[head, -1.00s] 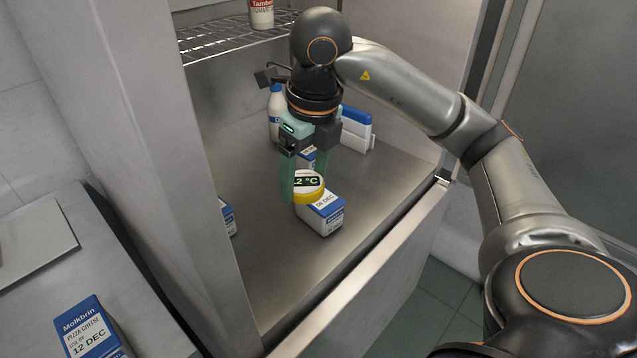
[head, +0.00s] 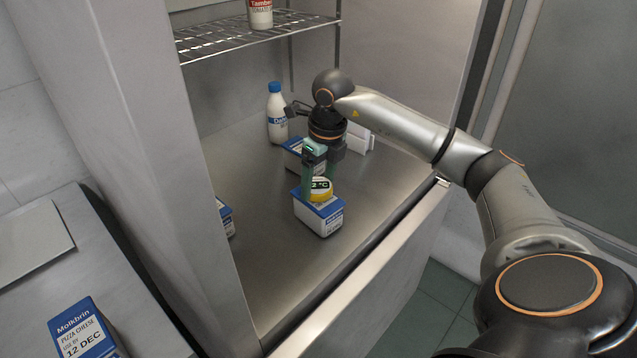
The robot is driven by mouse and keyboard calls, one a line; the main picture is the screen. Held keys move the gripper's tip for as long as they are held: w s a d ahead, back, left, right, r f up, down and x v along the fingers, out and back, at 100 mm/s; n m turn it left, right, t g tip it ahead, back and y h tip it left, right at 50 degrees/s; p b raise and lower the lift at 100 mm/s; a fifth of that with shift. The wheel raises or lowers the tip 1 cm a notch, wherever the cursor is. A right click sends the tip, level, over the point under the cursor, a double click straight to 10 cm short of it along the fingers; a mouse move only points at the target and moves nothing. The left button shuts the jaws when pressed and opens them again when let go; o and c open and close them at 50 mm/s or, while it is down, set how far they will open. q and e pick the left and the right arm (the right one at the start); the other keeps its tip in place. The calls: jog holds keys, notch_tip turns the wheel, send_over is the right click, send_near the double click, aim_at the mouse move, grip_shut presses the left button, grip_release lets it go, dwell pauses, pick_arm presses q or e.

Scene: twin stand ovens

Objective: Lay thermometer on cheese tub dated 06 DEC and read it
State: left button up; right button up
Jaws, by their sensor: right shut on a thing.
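The thermometer (head: 321,191) is a yellow disc with a dark display on a pale face; the end of its reading, "2 °C", shows and the rest is covered by a finger. My right gripper (head: 318,182) is shut on it, with green fingers at its sides. The thermometer is at the top of a blue-and-white cheese tub (head: 319,220) inside the steel cabinet; I cannot tell whether it touches the lid. This tub's date, 06 DEC in the earlier frame, is mostly hidden now. My left gripper is not in view.
Another blue-lidded tub (head: 292,153) and a white bottle (head: 277,122) stand behind. A tub (head: 227,218) is partly hidden by the cabinet's left wall. A tub dated 12 DEC (head: 80,335) stands on the left counter. A wire rack (head: 250,38) is above. The cabinet floor's front is clear.

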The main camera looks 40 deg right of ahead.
aim_at(325, 189)
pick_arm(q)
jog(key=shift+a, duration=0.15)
pick_arm(e)
jog(key=shift+f, duration=0.4)
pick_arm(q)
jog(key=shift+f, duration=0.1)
pick_arm(e)
jog(key=shift+f, duration=0.1)
jog(key=o, duration=1.3)
jog(key=shift+c, duration=0.2)
jog(key=shift+r, duration=0.25)
pick_arm(q)
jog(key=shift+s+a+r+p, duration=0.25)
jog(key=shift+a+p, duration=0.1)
jog(key=shift+p, duration=0.15)
pick_arm(e)
notch_tip(325, 189, up, 12)
jog(key=s, duration=0.1)
jog(key=shift+s+f, duration=0.15)
jog(key=shift+s, duration=0.2)
